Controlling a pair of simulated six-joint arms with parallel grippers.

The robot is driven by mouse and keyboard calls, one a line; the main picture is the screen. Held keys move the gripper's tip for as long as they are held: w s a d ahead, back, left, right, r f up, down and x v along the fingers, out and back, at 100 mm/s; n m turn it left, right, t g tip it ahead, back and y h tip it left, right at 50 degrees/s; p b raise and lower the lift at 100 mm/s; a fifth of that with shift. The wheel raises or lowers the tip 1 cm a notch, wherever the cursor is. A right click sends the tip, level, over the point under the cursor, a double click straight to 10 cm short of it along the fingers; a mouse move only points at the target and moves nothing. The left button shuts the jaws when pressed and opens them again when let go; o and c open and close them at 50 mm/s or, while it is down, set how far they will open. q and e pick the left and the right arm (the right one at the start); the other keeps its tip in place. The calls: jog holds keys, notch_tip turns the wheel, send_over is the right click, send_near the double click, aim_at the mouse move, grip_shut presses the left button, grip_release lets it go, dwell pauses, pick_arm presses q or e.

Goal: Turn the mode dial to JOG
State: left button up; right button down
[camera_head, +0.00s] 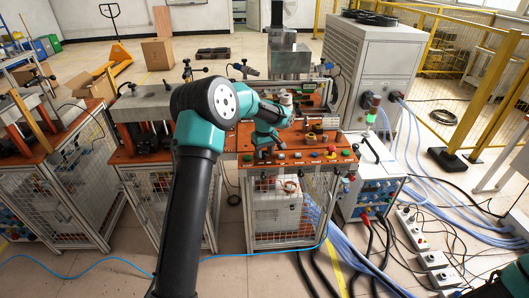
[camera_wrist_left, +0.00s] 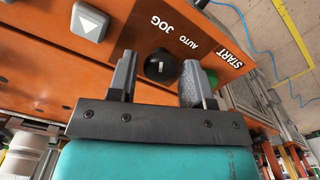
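The black mode dial (camera_wrist_left: 159,67) sits on the orange panel in the left wrist view, with a small white mark on its face. The words JOG (camera_wrist_left: 160,24) and AUTO (camera_wrist_left: 186,40) are printed beside it; I cannot tell which one the mark points to. My left gripper (camera_wrist_left: 157,84) is open, with one finger on each side of the dial; contact is not clear. In the head view my left gripper (camera_head: 264,150) is over the left end of the control panel (camera_head: 300,159) and hides the dial there. My right gripper is out of view.
A green button (camera_wrist_left: 212,78) by the START label is partly hidden behind one finger. A grey arrow plate (camera_wrist_left: 89,22) lies on the other side. A red button (camera_head: 331,149) and several small buttons line the panel.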

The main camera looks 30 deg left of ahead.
aim_at(264, 153)
pick_arm(q)
jog(key=shift+o, duration=1)
notch_tip(264, 153, up, 17)
jog(key=shift+r, duration=0.2)
